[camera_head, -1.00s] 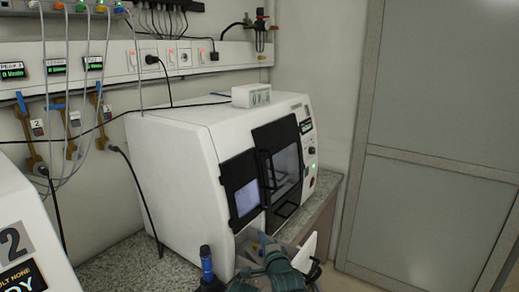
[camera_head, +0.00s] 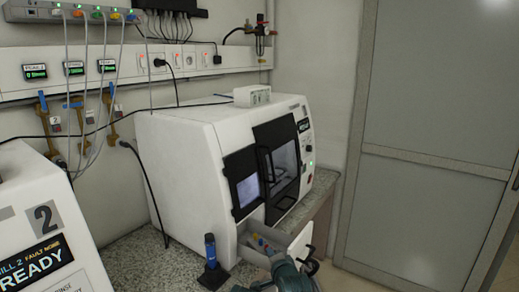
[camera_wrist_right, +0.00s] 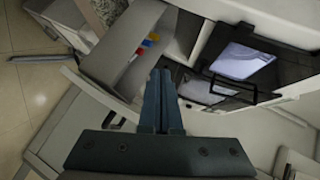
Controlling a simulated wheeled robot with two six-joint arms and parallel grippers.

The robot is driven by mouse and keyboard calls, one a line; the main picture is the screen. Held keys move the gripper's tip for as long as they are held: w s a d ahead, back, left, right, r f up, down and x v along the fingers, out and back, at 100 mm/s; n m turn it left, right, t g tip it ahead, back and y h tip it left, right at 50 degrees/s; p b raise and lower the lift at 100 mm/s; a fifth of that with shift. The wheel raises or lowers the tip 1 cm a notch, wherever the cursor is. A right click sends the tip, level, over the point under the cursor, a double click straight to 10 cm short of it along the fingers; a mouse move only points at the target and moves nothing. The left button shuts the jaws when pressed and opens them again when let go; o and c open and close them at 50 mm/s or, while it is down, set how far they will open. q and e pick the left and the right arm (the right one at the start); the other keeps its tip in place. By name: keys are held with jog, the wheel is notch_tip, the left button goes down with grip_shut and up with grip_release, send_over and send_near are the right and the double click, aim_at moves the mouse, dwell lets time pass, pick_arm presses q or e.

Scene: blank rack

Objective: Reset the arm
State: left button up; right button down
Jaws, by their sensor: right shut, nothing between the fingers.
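My right gripper (camera_head: 277,256) is low in the head view, at the front of an open drawer (camera_head: 284,240) of the white milling machine (camera_head: 185,165). In the right wrist view its two dark blue fingers (camera_wrist_right: 161,82) are together with nothing between them. They point towards the drawer (camera_wrist_right: 115,62), which holds small red, blue and yellow items (camera_wrist_right: 149,41). I cannot tell whether the fingertips touch the drawer. My left gripper is not in view.
A second white machine (camera_head: 35,190) marked "2" and "READY" stands at the left. Cables hang along the wall. A grey door (camera_head: 435,130) is at the right.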

jog(key=s+d+f+n+g+h, duration=0.2)
jog(key=s+d+f+n+g, duration=0.45)
jog(key=s, duration=0.25)
jog(key=s+d+f+n+g+h, duration=0.1)
jog(key=s+d+f+n+g, duration=0.55)
jog(key=s+f, duration=0.2)
jog(key=s+a+r+n+p, duration=0.1)
jog(key=s+a+r+p, duration=0.1)
jog(key=a, duration=0.3)
jog(key=s+a+r+n+h+p, duration=0.1)
jog(key=s+a+r+n+p, duration=0.1)
jog(key=s+a+r, duration=0.1)
jog(key=shift+s+a+g, duration=0.3)
jog(key=shift+s+a, duration=0.45)
jog(key=shift+a, duration=0.5)
